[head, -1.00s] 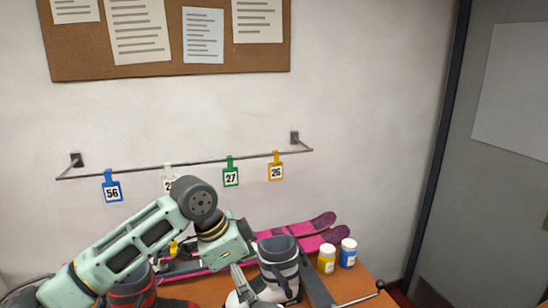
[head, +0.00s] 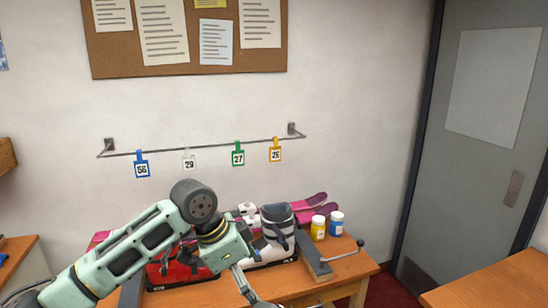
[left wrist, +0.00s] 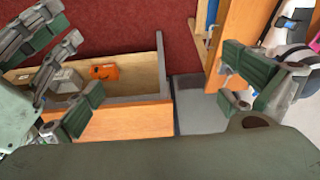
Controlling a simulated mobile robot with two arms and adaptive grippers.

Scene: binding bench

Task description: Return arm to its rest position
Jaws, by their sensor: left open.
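My left arm (head: 130,250) comes in from the lower left in the head view, bent at a dark round joint. Its gripper (head: 252,291) points down in front of the bench's front edge, partly cut off by the bottom of the picture. In the left wrist view the left gripper (left wrist: 165,102) has its fingers wide apart with nothing between them. Below it is an open wooden drawer (left wrist: 130,122) holding an orange item (left wrist: 104,72) and a greyish item (left wrist: 58,80). The right gripper is not in view.
Numbered tags hang on a wall rail (head: 210,146).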

